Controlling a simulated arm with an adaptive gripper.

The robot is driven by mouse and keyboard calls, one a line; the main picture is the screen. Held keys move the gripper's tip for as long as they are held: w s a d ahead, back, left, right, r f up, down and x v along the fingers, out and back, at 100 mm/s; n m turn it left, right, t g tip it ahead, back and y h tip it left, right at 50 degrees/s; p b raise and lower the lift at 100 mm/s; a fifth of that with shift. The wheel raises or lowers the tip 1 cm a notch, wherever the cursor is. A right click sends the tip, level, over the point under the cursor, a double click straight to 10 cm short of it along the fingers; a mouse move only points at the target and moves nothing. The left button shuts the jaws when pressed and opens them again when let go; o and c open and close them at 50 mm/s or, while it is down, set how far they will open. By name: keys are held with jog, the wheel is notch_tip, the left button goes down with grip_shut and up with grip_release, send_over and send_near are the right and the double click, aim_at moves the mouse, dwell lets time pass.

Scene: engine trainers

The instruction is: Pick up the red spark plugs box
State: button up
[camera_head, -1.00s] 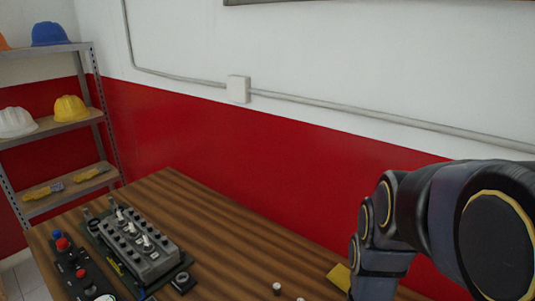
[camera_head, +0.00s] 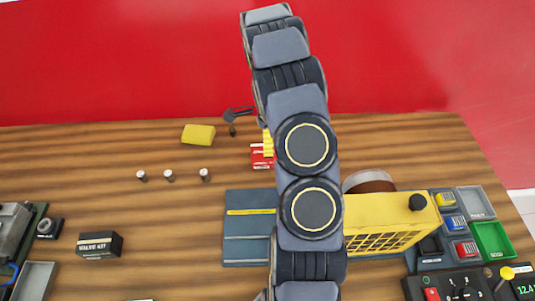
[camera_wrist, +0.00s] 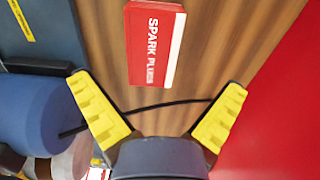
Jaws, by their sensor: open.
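The red spark plugs box (camera_head: 260,157) lies on the wooden bench in the head view, partly hidden by my arm. In the wrist view the box (camera_wrist: 152,45) shows its red face with white "SPARK PLUGS" lettering and a pale side. My gripper (camera_wrist: 157,84) is open, with its yellow fingers spread wide. The box is ahead of the fingertips, roughly between their lines, with nothing held. In the head view only a yellow finger (camera_head: 268,142) shows beside the box.
A yellow block (camera_head: 198,134) and several small plugs (camera_head: 169,175) stand left of the box. A blue-grey mat (camera_head: 250,242) and a yellow machine (camera_head: 390,222) are nearer the front. A dark cable (camera_wrist: 165,106) crosses between the fingers. A red wall (camera_head: 130,60) closes the back.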

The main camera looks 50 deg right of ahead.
aim_at(258, 161)
jog(key=f, duration=0.5)
jog(key=s+f, duration=0.1)
jog(key=f, duration=0.1)
jog(key=shift+a+f, duration=0.15)
jog(key=shift+a, duration=0.05)
jog(key=c, duration=1.2)
